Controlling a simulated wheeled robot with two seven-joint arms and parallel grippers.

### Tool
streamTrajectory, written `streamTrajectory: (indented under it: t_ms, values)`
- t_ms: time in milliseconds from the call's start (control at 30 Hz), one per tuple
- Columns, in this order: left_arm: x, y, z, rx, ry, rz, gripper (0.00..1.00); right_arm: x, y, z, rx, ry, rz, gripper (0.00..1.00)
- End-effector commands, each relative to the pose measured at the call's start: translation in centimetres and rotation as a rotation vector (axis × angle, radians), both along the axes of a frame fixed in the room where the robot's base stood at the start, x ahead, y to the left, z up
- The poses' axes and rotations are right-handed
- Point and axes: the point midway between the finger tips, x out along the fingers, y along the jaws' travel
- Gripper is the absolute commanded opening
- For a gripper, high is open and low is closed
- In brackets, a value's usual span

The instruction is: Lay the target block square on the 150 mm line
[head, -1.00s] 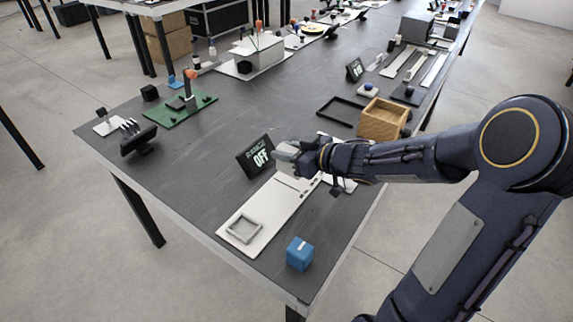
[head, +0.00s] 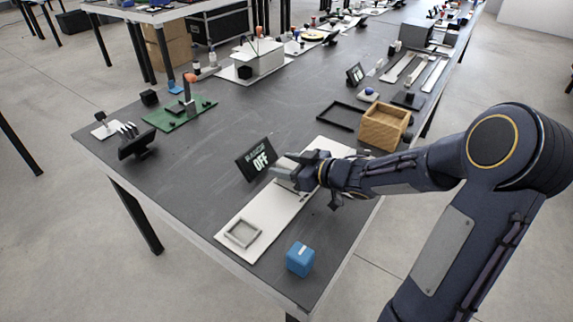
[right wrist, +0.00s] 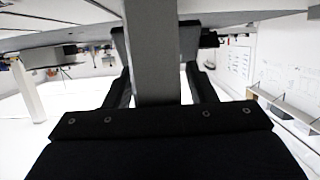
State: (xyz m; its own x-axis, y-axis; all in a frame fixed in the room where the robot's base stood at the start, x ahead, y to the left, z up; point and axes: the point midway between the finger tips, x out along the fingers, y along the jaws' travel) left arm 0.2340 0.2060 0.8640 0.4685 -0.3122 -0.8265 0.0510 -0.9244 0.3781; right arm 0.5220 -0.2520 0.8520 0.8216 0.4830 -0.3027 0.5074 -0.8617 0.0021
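A long white board (head: 268,209) lies along the table's front edge, with thin dark marks partly hidden under my gripper. My right gripper (head: 296,171) is over the middle of this board. In the right wrist view a plain grey block (right wrist: 152,50) stands between the two black fingers (right wrist: 154,70), which close on its sides. In the head view the fingers hide most of the block, and I cannot tell whether it touches the board. I cannot read any 150 mm label. My left gripper is not in view.
A black display (head: 256,159) reading OFF stands behind the board. A grey square frame (head: 242,233) lies on the board's near end. A blue cube (head: 300,259) sits near the table corner. A wooden box (head: 384,126) and black frame (head: 341,115) are farther back. The table's left middle is clear.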

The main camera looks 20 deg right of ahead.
Motion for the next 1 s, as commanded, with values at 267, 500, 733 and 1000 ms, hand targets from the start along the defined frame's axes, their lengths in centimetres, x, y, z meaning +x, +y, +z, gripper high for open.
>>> streamTrajectory:
  t_ms: [267,500,733,1000]
  values:
    - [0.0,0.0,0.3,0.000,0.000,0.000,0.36,0.0,0.0,0.5,-0.001,-0.001,-0.001,0.51]
    - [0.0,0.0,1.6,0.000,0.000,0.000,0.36,-3.1,-2.0,1.9,-0.003,-0.001,-0.005,0.51]
    - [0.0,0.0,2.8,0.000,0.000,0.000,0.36,-7.2,-4.4,3.3,-0.001,0.000,-0.006,0.51]
    - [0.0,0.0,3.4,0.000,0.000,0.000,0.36,-9.6,-5.8,4.1,-0.006,-0.002,-0.010,0.51]
